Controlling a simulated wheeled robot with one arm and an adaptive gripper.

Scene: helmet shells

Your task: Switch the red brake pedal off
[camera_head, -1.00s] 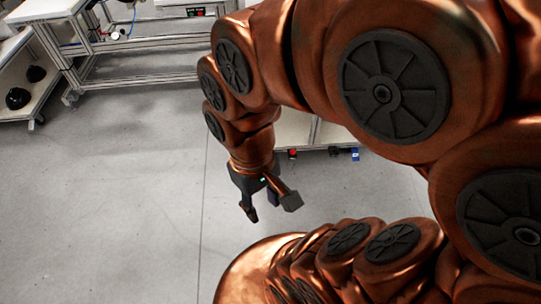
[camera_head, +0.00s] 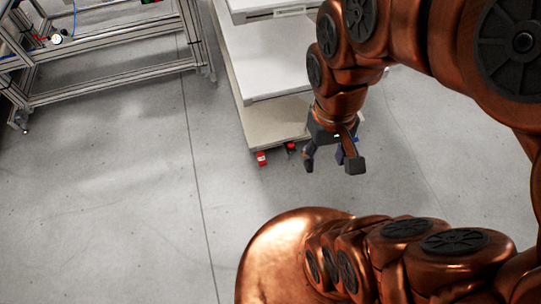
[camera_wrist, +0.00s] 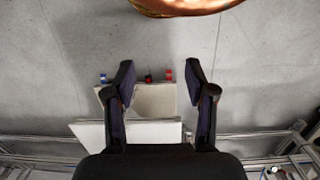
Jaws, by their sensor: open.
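A small bright red pedal (camera_head: 261,158) is on the floor at the front left corner of a white shelf cart. It also shows in the wrist view (camera_wrist: 169,75), between the fingertips in the picture and well beyond them. Beside it is a darker pedal with some red (camera_head: 290,147), also in the wrist view (camera_wrist: 148,78). A blue piece (camera_wrist: 103,78) is farther along the same edge. My gripper (camera_head: 331,162) is open and empty, pointing down, to the right of the red pedal in the head view and apart from it. Whether the pedal is on or off is too small to tell.
The white shelf cart (camera_head: 262,75) stands behind the pedals and my gripper. A metal-framed workbench (camera_head: 110,85) is at the upper left. The grey floor (camera_head: 130,190) in front and to the left is clear.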

